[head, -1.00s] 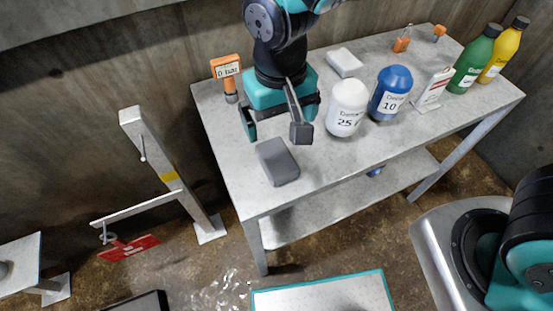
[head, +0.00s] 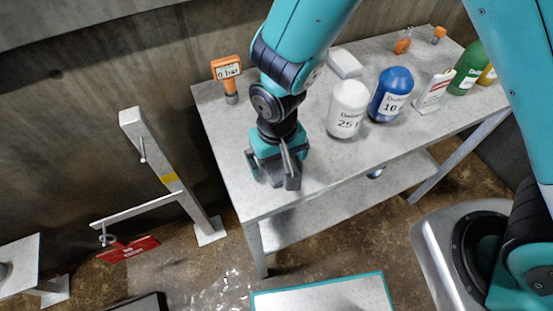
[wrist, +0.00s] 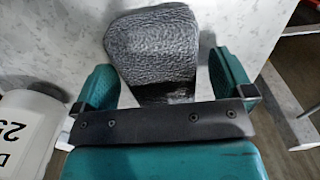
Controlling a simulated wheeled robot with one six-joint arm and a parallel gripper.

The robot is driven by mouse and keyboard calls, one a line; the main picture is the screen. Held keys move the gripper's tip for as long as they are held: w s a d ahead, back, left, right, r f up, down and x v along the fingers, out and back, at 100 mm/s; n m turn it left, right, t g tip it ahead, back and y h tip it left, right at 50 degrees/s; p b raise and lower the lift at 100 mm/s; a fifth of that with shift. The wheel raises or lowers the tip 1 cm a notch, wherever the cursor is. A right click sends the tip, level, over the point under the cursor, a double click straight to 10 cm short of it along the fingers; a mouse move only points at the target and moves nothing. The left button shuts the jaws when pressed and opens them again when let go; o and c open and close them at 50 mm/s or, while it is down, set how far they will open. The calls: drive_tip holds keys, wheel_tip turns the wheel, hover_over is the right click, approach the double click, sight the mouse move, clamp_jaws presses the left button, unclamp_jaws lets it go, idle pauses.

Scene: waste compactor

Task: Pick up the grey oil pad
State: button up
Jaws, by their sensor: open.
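The grey oil pad (wrist: 152,45) is a dark, textured block with rounded corners, lying on the metal table (head: 235,205). In the wrist view it shows between and beyond the two teal fingers of my gripper (wrist: 163,85). The fingers are open, with a gap on each side of the pad, and its near end is hidden behind the dark bar of my gripper. In the head view my gripper (head: 273,172) is down over the pad near the table's front left corner and hides most of it. I cannot tell how high the fingertips are above the table.
A white bottle (head: 346,110) and a blue bottle (head: 390,95) stand right of my gripper. An orange gauge (head: 228,72) stands at the table's back left. A white block (head: 345,63) and a small sign (head: 433,92) are also on the table. The front left edge is clear.

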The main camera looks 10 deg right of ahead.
drive_tip(key=c, duration=1.1)
drive_tip(key=shift+r, duration=0.1)
wheel_tip(320, 180, up, 28)
drive_tip(key=shift+p, duration=0.75)
